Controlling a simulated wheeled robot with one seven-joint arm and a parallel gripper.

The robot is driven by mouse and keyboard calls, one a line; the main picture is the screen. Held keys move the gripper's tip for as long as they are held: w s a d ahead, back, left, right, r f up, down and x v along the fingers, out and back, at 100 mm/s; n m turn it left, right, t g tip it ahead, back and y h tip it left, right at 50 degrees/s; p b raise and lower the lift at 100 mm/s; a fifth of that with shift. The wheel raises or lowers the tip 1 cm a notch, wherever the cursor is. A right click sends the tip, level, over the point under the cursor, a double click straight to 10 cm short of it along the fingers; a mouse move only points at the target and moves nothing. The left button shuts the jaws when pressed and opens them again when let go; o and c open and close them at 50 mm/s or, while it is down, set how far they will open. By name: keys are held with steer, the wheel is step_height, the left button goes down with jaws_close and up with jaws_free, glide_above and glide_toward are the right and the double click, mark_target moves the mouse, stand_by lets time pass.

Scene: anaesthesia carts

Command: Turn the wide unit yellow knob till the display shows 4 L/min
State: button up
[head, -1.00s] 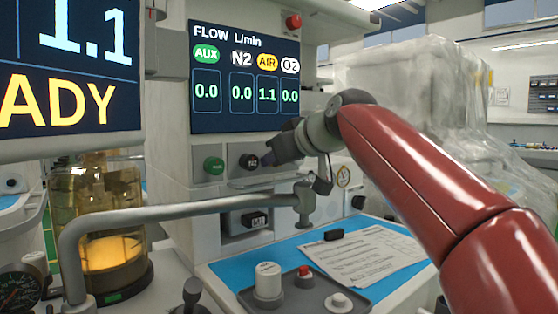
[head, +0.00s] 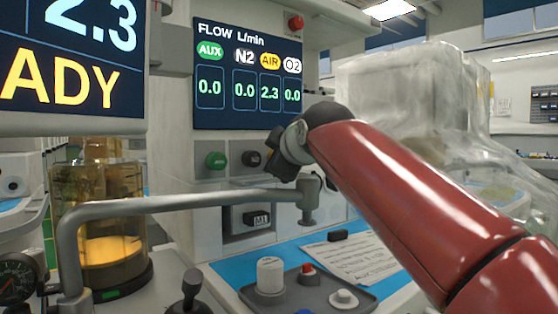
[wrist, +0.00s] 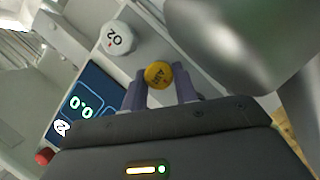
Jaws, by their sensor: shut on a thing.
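The yellow AIR knob (wrist: 157,75) sits between my gripper's fingertips in the wrist view, and my gripper (wrist: 160,88) is shut on it. In the head view the knob and fingertips are hidden behind my wrist. The flow display (head: 247,75) on the wide unit reads AIR 2.3, with AUX, N2 and O2 at 0.0. A large screen at the left (head: 75,60) also reads 2.3. A corner of the flow display shows in the wrist view (wrist: 85,100).
The white O2 knob (wrist: 116,38) is close beside my gripper. The green AUX knob (head: 215,160) and black N2 knob (head: 252,159) are left of my wrist. A grey pipe arm (head: 190,202) crosses below.

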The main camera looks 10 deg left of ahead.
stand_by(0.4)
steer(key=o, duration=1)
steer(key=shift+b+v, duration=0.8)
steer(key=shift+v, duration=3.1)
steer(key=shift+f, duration=0.15)
